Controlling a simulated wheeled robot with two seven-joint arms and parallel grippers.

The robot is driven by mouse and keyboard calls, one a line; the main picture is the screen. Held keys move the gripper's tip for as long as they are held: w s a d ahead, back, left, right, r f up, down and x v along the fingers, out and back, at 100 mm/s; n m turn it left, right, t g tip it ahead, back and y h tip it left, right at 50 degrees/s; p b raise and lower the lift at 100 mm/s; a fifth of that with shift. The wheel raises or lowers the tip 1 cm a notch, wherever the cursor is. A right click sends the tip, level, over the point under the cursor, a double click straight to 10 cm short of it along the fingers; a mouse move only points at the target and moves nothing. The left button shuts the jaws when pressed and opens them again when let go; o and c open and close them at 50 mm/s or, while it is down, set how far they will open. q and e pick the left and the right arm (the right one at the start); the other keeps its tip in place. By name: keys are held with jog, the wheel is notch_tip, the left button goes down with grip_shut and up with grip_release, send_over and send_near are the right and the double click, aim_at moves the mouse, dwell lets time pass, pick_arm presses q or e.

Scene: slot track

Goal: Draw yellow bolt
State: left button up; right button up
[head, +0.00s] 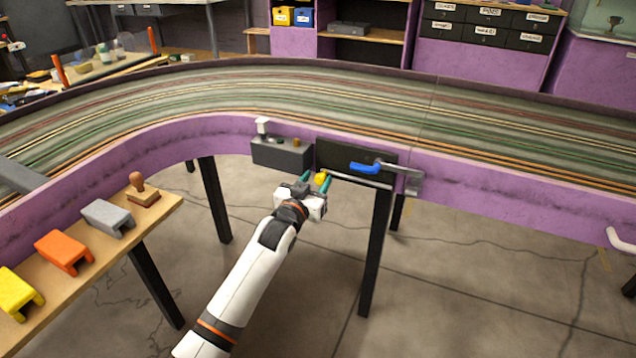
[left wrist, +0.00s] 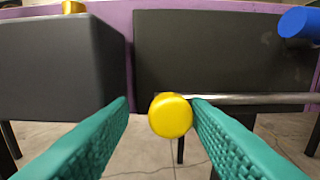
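The yellow bolt shows as a round yellow knob (head: 320,178) in the head view, at the front of the black panel on the purple track wall. In the left wrist view the knob (left wrist: 170,115) is large and near the middle, at the left end of a thin metal rod (left wrist: 250,98). My left gripper (head: 315,180) is open, with its teal fingers on either side of the knob. In the left wrist view the knob sits close to the right finger, with a wider gap to the left finger; contact cannot be told. My right gripper is not in view.
A blue handle (head: 365,167) sits just right of the knob, above the rod. A dark grey box (head: 282,153) is on the left. A wooden table (head: 165,208) with grey, orange and yellow blocks stands at lower left. Black legs support the track.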

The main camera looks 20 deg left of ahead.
pick_arm(q)
jog(key=shift+s+d, duration=0.1)
jog(key=s+p, duration=0.2)
jog(key=s, duration=0.9)
jog(key=shift+s+a+p, duration=0.25)
jog(key=shift+s+p, duration=0.05)
jog(key=shift+s, duration=0.1)
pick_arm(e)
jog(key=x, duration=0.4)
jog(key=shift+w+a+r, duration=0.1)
